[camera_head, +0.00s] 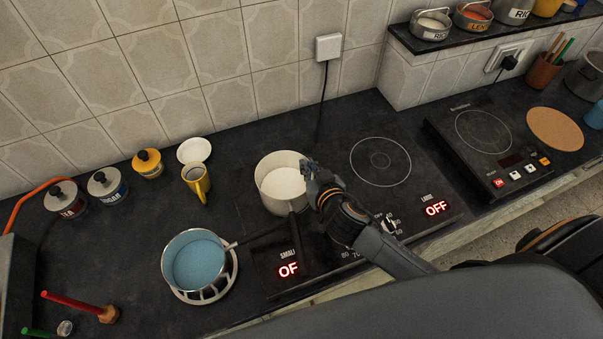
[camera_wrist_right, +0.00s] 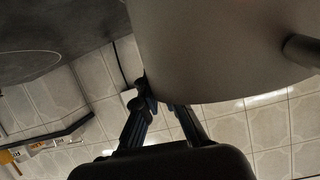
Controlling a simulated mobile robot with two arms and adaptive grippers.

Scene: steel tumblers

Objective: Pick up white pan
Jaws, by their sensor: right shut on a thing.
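The white pan (camera_head: 272,168) is over the left part of the black cooktop, its handle toward the front. It looks upright, with a pale inside. My right gripper (camera_head: 309,169) is at the pan's right rim and is shut on it. In the right wrist view, the pan's wall (camera_wrist_right: 220,50) fills the upper right, and the fingers (camera_wrist_right: 162,104) meet its edge. I cannot tell whether the pan touches the cooktop. My left gripper is not in view.
A blue-filled pan (camera_head: 200,262) stands on a round trivet at the front left, its handle pointing toward the cooktop. The right burner (camera_head: 380,161) is bare.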

